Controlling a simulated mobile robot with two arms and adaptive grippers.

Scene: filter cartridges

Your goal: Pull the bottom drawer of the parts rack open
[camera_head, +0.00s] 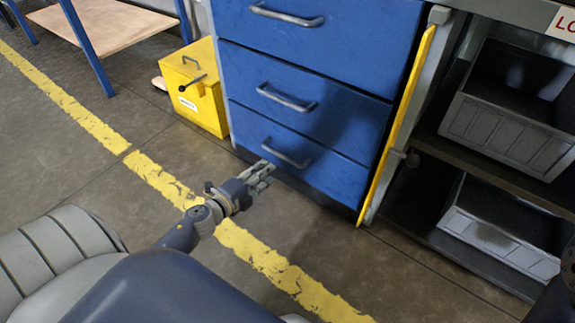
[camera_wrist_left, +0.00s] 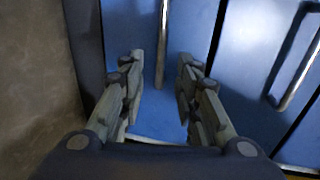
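The parts rack is blue with three drawers showing in the head view. Its bottom drawer (camera_head: 325,171) is shut, its front in line with the drawers above. Its grey bar handle (camera_head: 286,154) sits just beyond the fingers of my left gripper (camera_head: 262,172). In the left wrist view my left gripper (camera_wrist_left: 160,68) is open, fingers apart. There the bottom drawer's handle (camera_wrist_left: 163,35) stands lengthwise in the gap between the fingers; whether they touch it I cannot tell. My right gripper is in neither view.
The middle drawer's handle (camera_head: 286,98) is above; it also shows in the left wrist view (camera_wrist_left: 301,72). A yellow box (camera_head: 197,88) stands left of the rack. A yellow-edged door (camera_head: 400,120) stands open at right, beside shelves with grey bins (camera_head: 505,135). The floor in front is clear.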

